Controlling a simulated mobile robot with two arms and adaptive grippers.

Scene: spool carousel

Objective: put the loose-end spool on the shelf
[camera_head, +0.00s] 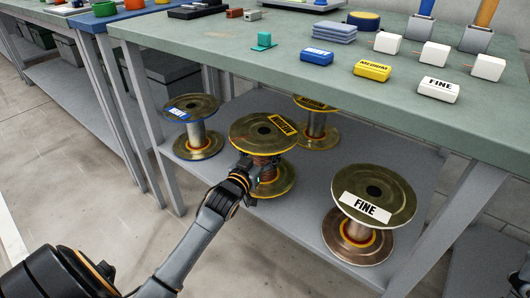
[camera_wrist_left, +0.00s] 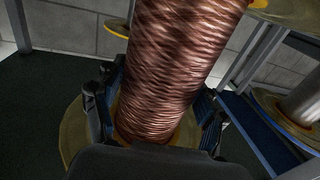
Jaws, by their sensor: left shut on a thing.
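My left gripper (camera_head: 256,172) is shut around the copper-wound core of the middle spool (camera_head: 262,132), which has a yellow label on its top flange. In the left wrist view the copper winding (camera_wrist_left: 172,65) fills the middle, with the fingers of my left gripper (camera_wrist_left: 155,115) on both sides of it. The spool is at the front edge of the lower shelf (camera_head: 300,212); I cannot tell whether it touches the shelf. A loose wire end is not visible on any spool.
A blue-labelled spool (camera_head: 196,138) stands left, a yellow-labelled spool (camera_head: 317,124) behind, and a FINE spool (camera_head: 374,190) front right. The workbench top (camera_head: 250,60) overhangs the shelf, with blocks on it. A table leg (camera_head: 140,125) stands left.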

